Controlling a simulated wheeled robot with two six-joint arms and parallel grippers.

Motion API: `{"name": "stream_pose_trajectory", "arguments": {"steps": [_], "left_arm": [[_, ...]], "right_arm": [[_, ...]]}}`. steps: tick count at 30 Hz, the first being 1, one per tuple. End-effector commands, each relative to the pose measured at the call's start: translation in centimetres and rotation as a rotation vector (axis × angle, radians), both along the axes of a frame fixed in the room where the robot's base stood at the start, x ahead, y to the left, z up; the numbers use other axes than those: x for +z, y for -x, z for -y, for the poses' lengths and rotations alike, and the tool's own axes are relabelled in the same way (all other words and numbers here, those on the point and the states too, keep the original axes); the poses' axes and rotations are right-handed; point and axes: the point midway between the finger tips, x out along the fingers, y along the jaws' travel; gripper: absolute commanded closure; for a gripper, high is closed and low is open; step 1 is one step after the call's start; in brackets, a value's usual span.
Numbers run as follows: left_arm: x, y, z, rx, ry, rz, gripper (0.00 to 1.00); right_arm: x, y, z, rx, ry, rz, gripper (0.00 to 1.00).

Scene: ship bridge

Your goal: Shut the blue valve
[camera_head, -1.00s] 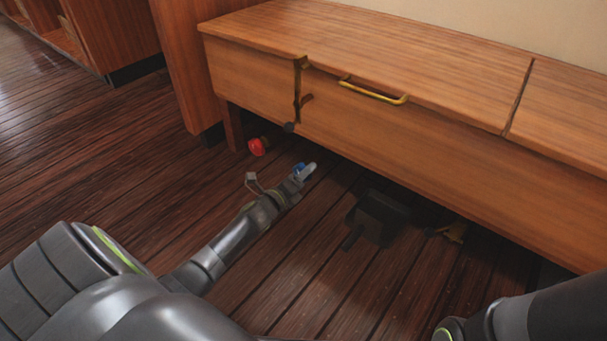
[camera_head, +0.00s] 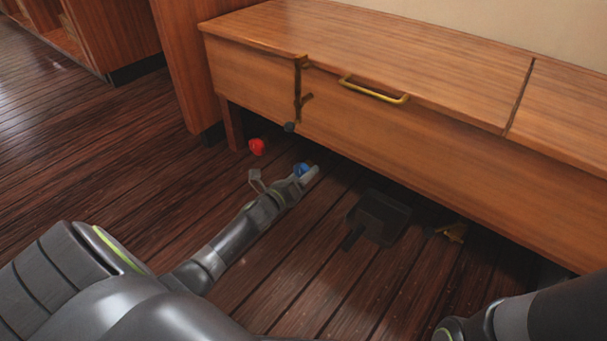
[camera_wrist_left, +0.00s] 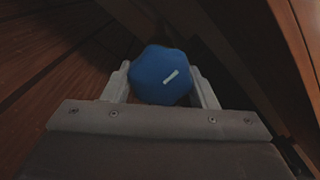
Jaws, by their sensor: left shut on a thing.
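The blue valve (camera_head: 301,169) is a small round knob under the front edge of the wooden bench. My left gripper (camera_head: 298,176) reaches in from the left and is shut on the valve. In the left wrist view its two grey fingers (camera_wrist_left: 162,86) stand on either side of the knob. My right arm shows at the lower right, but its gripper is out of view.
A red valve (camera_head: 257,147) sits just left of the blue one, near the bench leg. The wooden bench (camera_head: 400,120) with a yellow handle (camera_head: 373,91) overhangs this area. A black dustpan (camera_head: 380,217) and a yellowish brush-like object (camera_head: 453,232) lie on the floor to the right.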

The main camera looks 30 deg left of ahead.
Motion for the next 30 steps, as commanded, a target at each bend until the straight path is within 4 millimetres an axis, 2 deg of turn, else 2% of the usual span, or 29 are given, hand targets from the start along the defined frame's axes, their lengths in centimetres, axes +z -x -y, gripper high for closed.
{"name": "stream_pose_trajectory", "arguments": {"steps": [3, 4, 9, 20, 25, 30], "left_arm": [[-0.1, 0.0, 0.0, 0.001, -0.004, -0.002, 0.70], [-0.1, 0.0, 0.0, 0.001, -0.004, -0.002, 0.46], [-0.1, 0.0, 0.0, 0.001, -0.002, -0.002, 0.26], [0.0, 0.6, -0.1, 0.001, -0.001, -0.002, 0.26], [0.1, 3.1, -0.3, 0.001, -0.001, -0.003, 0.26], [0.3, 7.0, -0.6, 0.001, 0.000, -0.006, 0.26]], "right_arm": [[0.0, 0.0, 0.0, 0.000, 0.000, 0.000, 0.64], [0.0, 0.0, 0.0, 0.000, 0.000, 0.000, 0.64], [0.0, 0.0, 0.0, 0.000, 0.000, 0.000, 0.64], [0.2, 0.0, 0.0, 0.000, 0.000, 0.000, 0.64], [1.0, 0.0, 0.0, 0.000, 0.000, 0.000, 0.64], [2.5, 0.0, 0.0, -0.001, 0.000, -0.002, 0.64]]}}
